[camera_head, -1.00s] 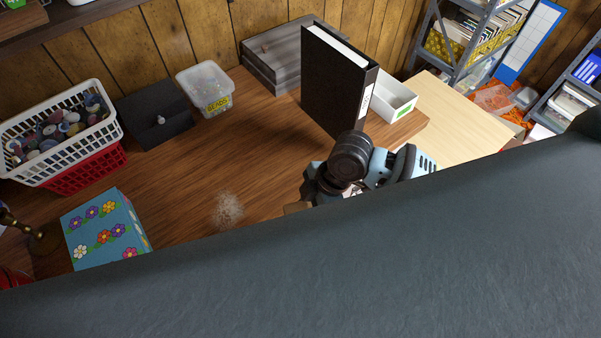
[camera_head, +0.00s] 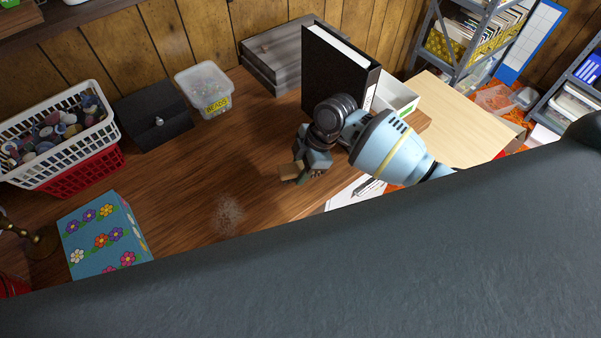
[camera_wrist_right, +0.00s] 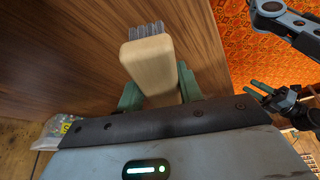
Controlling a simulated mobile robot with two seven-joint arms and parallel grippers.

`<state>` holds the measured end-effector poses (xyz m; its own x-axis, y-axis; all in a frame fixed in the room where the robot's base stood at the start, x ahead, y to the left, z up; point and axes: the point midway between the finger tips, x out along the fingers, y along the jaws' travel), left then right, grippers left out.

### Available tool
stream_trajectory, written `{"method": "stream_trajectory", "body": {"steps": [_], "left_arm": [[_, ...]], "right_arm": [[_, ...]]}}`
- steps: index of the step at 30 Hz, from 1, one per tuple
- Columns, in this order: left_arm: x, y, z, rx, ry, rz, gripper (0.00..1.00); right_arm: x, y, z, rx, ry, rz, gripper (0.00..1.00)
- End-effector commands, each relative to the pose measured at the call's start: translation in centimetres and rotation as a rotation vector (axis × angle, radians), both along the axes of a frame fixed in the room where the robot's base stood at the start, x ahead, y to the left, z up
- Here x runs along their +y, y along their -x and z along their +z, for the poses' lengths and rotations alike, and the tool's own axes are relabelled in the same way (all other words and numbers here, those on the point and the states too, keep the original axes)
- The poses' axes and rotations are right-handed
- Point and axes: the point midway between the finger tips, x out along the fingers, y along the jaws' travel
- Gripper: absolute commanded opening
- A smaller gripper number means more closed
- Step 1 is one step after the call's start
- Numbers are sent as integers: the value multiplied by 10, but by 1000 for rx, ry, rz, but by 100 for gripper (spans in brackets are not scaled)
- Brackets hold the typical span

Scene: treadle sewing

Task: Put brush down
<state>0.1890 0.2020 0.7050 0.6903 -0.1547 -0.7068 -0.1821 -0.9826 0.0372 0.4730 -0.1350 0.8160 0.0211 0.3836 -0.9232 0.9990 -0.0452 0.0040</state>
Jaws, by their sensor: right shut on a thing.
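My left gripper (camera_wrist_right: 264,92) shows at the right of the right wrist view, over the patterned floor, away from the brush. Its opening is unclear.
A pale dusty patch (camera_head: 228,213) lies on the table (camera_head: 190,185). The black binder (camera_head: 335,75) and white tray (camera_head: 398,97) stand behind my right arm. A flowered box (camera_head: 100,235), baskets (camera_head: 60,140), black box (camera_head: 153,115) and clear tub (camera_head: 204,90) stand left. The table's middle is clear.

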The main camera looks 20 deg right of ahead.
Motion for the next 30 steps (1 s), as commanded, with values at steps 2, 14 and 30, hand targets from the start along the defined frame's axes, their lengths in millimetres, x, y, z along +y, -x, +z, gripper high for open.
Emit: {"method": "stream_trajectory", "body": {"steps": [2,14,30], "left_arm": [[0,1,-1,2,0,0,36],[0,1,-2,4,-1,0,36],[2,3,-4,9,-6,-6,36]], "right_arm": [[0,3,-15,8,1,-1,15],[0,2,-26,2,1,0,15],[0,3,-30,5,2,1,58]]}}
